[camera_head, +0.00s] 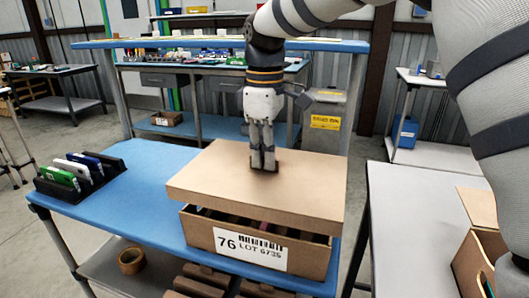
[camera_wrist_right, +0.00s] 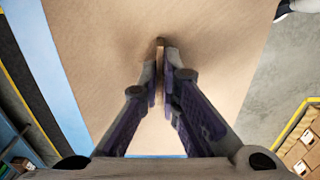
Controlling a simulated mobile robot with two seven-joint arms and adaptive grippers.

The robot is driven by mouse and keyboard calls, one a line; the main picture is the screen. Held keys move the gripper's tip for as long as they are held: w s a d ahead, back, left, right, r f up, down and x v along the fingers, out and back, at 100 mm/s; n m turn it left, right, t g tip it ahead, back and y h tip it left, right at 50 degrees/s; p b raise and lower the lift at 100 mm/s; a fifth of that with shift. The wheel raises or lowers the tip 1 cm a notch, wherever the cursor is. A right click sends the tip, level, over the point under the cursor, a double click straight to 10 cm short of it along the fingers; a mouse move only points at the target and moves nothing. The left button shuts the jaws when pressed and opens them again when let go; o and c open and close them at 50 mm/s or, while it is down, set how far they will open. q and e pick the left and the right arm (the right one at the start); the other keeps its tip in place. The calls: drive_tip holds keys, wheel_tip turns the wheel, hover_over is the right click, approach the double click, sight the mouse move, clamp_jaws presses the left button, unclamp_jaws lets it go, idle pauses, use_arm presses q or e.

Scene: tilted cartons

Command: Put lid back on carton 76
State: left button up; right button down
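Carton 76 (camera_head: 255,248) is a brown box on the blue table, with a white label reading "76 LOT 6735". Its flat brown lid (camera_head: 225,188) is over it, shifted to the left, with a dark gap at the front where some contents show. My right gripper (camera_head: 263,164) points down at the lid's middle. In the right wrist view its fingers (camera_wrist_right: 160,68) are close together around a small brown tab on the lid (camera_wrist_right: 95,50). I cannot tell whether the lid touches the carton's rim. My left gripper is not in view.
A black rack (camera_head: 82,180) with several coloured cases stands at the left of the blue table (camera_head: 150,165). A brown roll (camera_head: 131,260) is on the lower shelf. A grey table (camera_head: 410,215) with an open carton (camera_head: 480,245) is at the right.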

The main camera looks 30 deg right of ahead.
sight(265, 172)
drive_tip(key=shift+s+a+f, duration=0.1)
drive_tip(key=shift+s+f, duration=0.1)
drive_tip(key=shift+f, duration=0.7)
drive_tip(key=shift+w+f, duration=0.1)
drive_tip(key=shift+f, duration=2.1)
drive_tip(key=shift+f, duration=0.15)
drive_tip(key=c, duration=1.7)
unclamp_jaws()
wheel_tip(265, 172, up, 19)
